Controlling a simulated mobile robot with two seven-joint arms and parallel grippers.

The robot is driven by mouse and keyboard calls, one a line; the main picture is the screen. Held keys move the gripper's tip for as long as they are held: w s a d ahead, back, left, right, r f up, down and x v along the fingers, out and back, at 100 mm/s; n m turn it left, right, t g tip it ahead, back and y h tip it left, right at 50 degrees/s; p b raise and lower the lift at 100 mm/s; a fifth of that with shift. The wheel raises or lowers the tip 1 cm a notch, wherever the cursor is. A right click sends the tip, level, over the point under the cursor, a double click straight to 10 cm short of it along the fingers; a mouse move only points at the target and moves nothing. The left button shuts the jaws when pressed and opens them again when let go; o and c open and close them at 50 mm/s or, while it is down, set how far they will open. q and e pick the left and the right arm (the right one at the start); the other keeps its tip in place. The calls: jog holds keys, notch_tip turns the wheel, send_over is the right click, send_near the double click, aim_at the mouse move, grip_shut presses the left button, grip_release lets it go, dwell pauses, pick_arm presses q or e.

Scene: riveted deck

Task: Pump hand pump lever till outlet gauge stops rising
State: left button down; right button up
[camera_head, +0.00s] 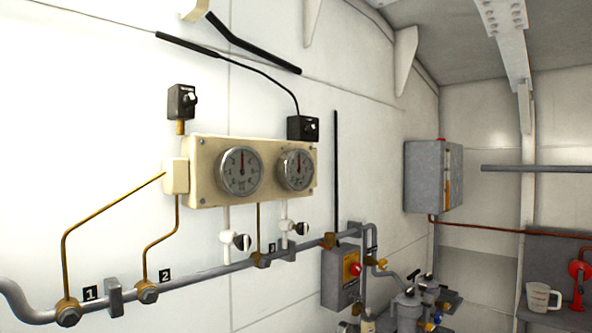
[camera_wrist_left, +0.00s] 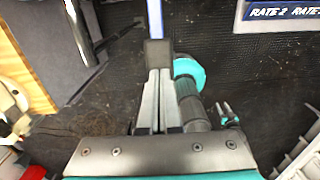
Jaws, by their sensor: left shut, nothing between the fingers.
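Two round gauges sit on a cream panel (camera_head: 188,170) on the white wall in the head view. The left gauge (camera_head: 240,171) and the right gauge (camera_head: 296,170) both have needles pointing about straight up. I cannot tell which is the outlet gauge, and their figures are too small to read. A red device (camera_head: 579,284) at the far right edge may be the hand pump; no lever can be made out for certain. My left gripper (camera_wrist_left: 158,60) shows in the left wrist view, shut and empty over a dark floor. My right gripper is in neither view.
A grey pipe (camera_head: 205,273) with brass fittings runs along the wall below the gauges. Grey valve bodies (camera_head: 406,308) stand at lower middle. A white measuring jug (camera_head: 541,297) is by the red device. In the wrist view, a wooden panel (camera_wrist_left: 20,65) is at left.

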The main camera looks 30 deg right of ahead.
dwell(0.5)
pick_arm(q)
notch_tip(320, 180, down, 4)
jog(key=b, duration=0.3)
notch_tip(320, 180, down, 8)
jog(key=b, duration=0.6)
notch_tip(320, 180, up, 12)
jog(key=p, duration=0.8)
dwell(1.4)
notch_tip(320, 180, up, 5)
jog(key=p, duration=0.4)
jog(key=shift+d, duration=0.1)
dwell(0.4)
